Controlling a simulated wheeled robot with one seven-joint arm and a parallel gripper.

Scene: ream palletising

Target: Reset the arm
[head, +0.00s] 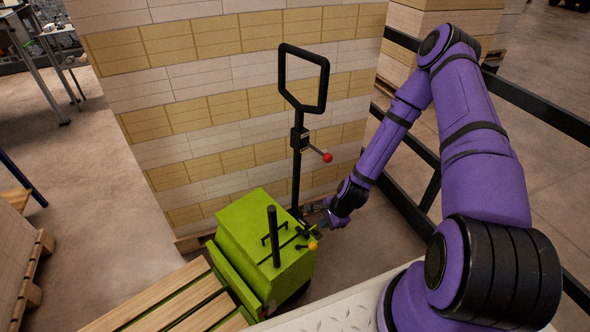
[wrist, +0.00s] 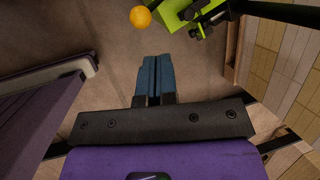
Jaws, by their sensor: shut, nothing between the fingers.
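My gripper shows in the wrist view (wrist: 153,66), its two blue-grey fingers together and nothing between them. In the head view my purple arm (head: 470,140) reaches up from the right, then bends down and left. Its end is low, just right of a green pallet truck (head: 265,250) and near the truck's yellow knob (head: 312,246). The fingers are too small there to make out clearly. In the wrist view the yellow-orange knob (wrist: 140,17) lies beyond the fingertips, with part of the green truck (wrist: 178,14) beside it. I cannot tell how far apart they are.
A tall stack of tan and white reams (head: 220,80) stands behind the truck, with the truck's black handle (head: 304,108) before it. A black railing (head: 405,207) runs along the right. A wooden pallet (head: 175,300) is at the front left. Floor at the left (head: 100,200) is clear.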

